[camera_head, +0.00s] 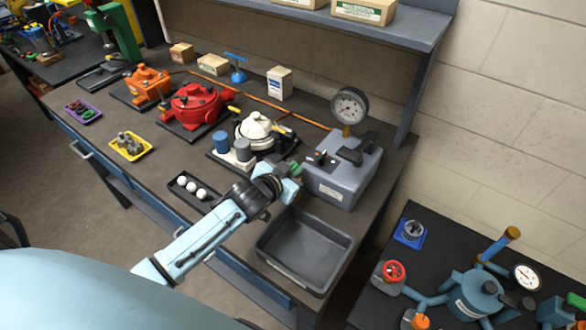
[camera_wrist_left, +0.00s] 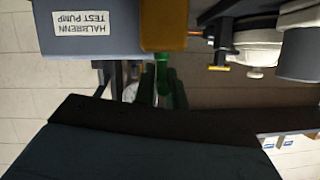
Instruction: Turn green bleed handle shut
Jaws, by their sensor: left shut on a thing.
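The grey test pump (camera_head: 343,172) stands at the right end of the bench, with a round gauge (camera_head: 349,106) on top. The green bleed handle (camera_head: 297,168) shows as a small patch at the pump's left side. In the left wrist view the green handle (camera_wrist_left: 162,82) sits by a brass-coloured block (camera_wrist_left: 164,25), next to the pump's label (camera_wrist_left: 82,23). My left gripper (camera_head: 292,178) is shut on the green handle, and the gripper partly hides it. The handle's exact angle is hard to tell. My right gripper is not in view.
A grey open tray (camera_head: 306,244) lies below my left gripper at the bench's front edge. A shelf (camera_head: 300,18) overhangs the back.

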